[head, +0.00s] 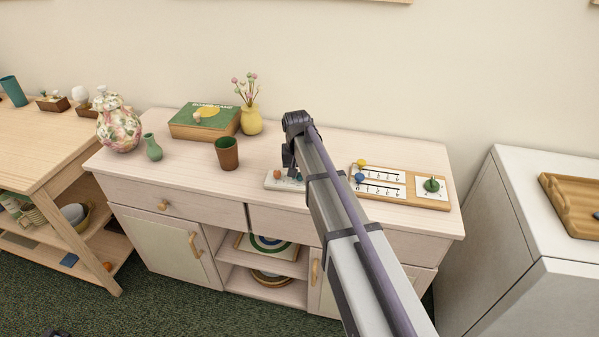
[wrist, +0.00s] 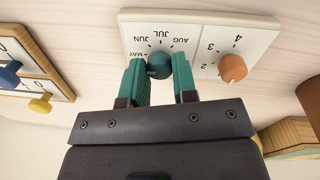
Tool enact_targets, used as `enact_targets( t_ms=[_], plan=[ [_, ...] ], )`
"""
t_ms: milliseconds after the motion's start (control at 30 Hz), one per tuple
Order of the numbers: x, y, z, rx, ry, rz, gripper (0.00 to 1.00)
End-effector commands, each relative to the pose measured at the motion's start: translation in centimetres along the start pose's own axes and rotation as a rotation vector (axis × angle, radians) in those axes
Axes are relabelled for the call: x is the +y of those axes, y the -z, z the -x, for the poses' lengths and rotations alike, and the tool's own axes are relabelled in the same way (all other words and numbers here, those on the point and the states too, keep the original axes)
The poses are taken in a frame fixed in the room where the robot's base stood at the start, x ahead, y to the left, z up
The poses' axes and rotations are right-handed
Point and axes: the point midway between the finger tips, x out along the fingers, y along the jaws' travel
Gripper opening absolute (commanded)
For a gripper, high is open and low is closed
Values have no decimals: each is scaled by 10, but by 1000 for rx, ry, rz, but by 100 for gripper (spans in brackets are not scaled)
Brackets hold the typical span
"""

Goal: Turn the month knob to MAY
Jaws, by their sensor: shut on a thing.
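The white dial panel (wrist: 200,30) lies on the cabinet top. It also shows in the head view (head: 271,183), partly behind my arm. The wrist view shows it upside down. The dark teal month knob (wrist: 159,64) has the labels MAY, JUN, JUL and AUG around its visible side. My gripper (wrist: 160,70) is shut on this knob, with a green finger on either side. The knob's pointer cannot be made out, so its setting is unclear. An orange knob (wrist: 232,67) on a numbered dial sits beside it. In the head view my gripper (head: 290,170) is mostly hidden.
A board with sliders and a green knob (head: 432,186) lies right of my arm. A brown cup (head: 227,153), a green book box (head: 205,121), a yellow vase (head: 251,120) and a small green vase (head: 152,147) stand to the left. The cabinet's front strip is clear.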

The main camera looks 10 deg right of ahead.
Motion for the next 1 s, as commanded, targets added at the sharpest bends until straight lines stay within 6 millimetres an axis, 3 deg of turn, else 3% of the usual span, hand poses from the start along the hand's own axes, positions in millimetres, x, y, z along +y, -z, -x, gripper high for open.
enact_targets(
  t_ms=[133,167,400,733,867,1000],
  plan=[
    [0,0,0,-1,0,1,3],
    [0,0,0,-1,0,1,28],
    [0,0,0,0,0,1,51],
    [0,0,7,0,0,2,52],
    [0,0,30,0,0,2,52],
    [1,0,65,0,0,2,52]
  ],
)
